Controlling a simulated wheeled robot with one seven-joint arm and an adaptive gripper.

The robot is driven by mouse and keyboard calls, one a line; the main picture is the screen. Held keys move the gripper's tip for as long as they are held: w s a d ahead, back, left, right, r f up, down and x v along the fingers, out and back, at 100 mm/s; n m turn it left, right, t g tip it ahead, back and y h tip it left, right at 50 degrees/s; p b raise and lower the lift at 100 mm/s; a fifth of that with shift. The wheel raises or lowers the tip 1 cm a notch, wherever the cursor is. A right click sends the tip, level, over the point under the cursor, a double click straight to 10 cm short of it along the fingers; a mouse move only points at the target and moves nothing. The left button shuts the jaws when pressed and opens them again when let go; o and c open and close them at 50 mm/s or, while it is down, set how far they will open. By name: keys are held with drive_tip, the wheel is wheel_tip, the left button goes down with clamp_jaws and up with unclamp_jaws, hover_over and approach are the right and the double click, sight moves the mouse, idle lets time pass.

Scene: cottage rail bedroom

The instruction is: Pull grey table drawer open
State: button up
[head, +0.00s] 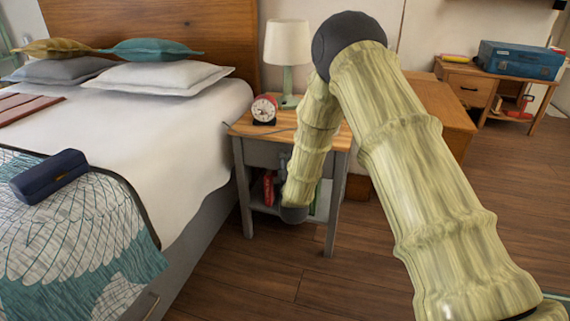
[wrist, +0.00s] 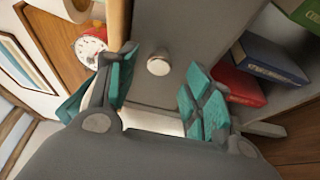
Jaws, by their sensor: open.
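The grey table (head: 242,176) with a wooden top stands beside the bed in the head view. Its drawer front (head: 262,154) looks shut and is partly hidden by my arm. In the wrist view the grey drawer front (wrist: 185,35) fills the upper middle, with a round pale metal knob (wrist: 158,65) on it. My gripper (wrist: 161,80) is open, with its teal finger pads apart on either side of the knob in the picture. I cannot tell whether the pads touch it. In the head view my gripper is mostly hidden behind the arm.
An alarm clock (head: 264,109) and a lamp (head: 287,50) stand on the table top. Blue and red books (wrist: 270,62) lie on the open shelf below the drawer. The bed (head: 185,125) is close on the left. Bare wooden floor (head: 280,265) lies in front.

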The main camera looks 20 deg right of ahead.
drive_tip(key=shift+b+x, duration=0.45)
drive_tip(key=shift+x, duration=1.45)
clamp_jaws()
drive_tip(key=shift+s, duration=0.1)
